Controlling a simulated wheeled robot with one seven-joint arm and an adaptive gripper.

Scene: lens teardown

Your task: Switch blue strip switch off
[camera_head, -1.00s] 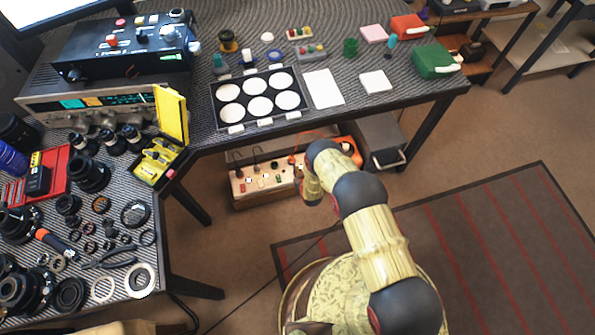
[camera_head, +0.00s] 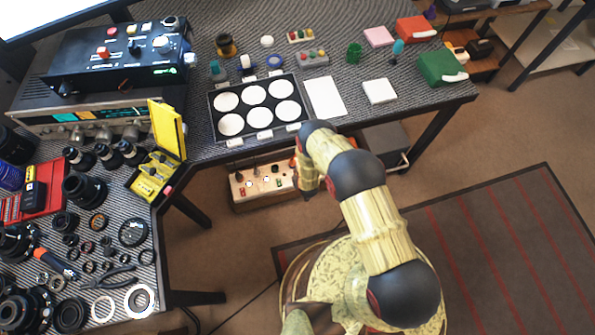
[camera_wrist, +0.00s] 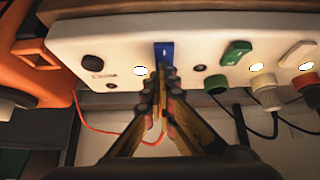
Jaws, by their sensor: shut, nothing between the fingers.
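The blue strip switch (camera_wrist: 165,52) is a small upright blue rocker on the pale front of the power strip (camera_wrist: 200,50), at the top middle of the wrist view. My gripper (camera_wrist: 162,82) is shut and empty. Its fingertips are just below the blue switch and overlap its lower end in the picture; I cannot tell whether they touch it. A lit white lamp (camera_wrist: 139,71) is just left of the switch. In the head view the strip (camera_head: 240,194) is under the table, with its right end hidden behind my arm.
A green switch (camera_wrist: 236,52) and plugs with black cords, including a green plug (camera_wrist: 216,85), are right of my fingers. An orange object (camera_wrist: 32,70) is at the left, and a red cord runs below the strip. The table edge (camera_head: 215,158) overhangs above the strip.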

